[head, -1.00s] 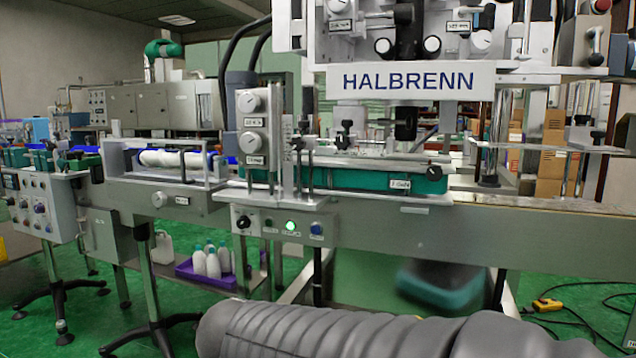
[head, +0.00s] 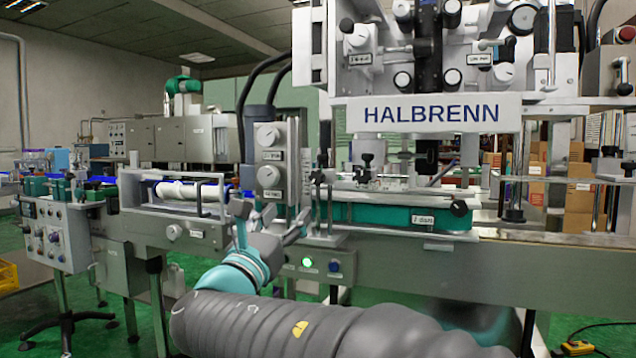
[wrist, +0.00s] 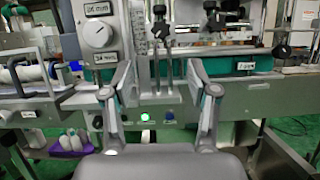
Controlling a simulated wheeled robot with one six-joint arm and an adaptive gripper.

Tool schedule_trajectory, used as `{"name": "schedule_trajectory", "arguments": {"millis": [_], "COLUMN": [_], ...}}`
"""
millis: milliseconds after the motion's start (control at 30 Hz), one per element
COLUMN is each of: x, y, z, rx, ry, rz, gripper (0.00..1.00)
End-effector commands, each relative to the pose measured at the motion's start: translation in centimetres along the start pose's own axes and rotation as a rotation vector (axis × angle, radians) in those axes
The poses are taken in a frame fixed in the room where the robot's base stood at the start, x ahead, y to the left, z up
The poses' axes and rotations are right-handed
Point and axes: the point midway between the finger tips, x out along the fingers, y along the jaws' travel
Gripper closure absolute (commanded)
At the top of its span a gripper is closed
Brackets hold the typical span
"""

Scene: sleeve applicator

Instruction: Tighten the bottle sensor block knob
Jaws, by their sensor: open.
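My gripper (head: 272,215) is open and empty in front of the machine's conveyor side. In the wrist view its two fingers (wrist: 158,72) stand wide apart with nothing between them. Beyond them is a bracket with upright rods and a black-handled knob (wrist: 160,28); that knob also shows in the head view (head: 318,177), above the conveyor. A second black knob (head: 367,160) stands to its right. I cannot tell from the labels which belongs to the bottle sensor block. The gripper is apart from both. My gripper and forearm hide part of the machine's front rail.
A grey block with white dials (head: 269,157) stands left of the rods. A teal guide rail (head: 385,215) runs right along the conveyor. A lit green button (head: 306,262) is on the front panel. White bottles (wrist: 70,141) sit lower left in the wrist view.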

Motion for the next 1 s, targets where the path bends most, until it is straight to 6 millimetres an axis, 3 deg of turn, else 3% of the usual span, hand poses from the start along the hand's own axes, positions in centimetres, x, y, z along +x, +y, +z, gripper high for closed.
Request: {"name": "schedule_trajectory", "arguments": {"millis": [600,800,1000], "x": [10.6,12.7,13.2], "y": [-0.2,-0.1,-0.1], "z": [-0.1,-0.1,-0.1], "rx": [0.001,0.002,0.002], "ry": [0.002,0.002,0.002], "rz": [-0.004,-0.002,-0.001], "gripper": [0.41,0.41,0.41]}}
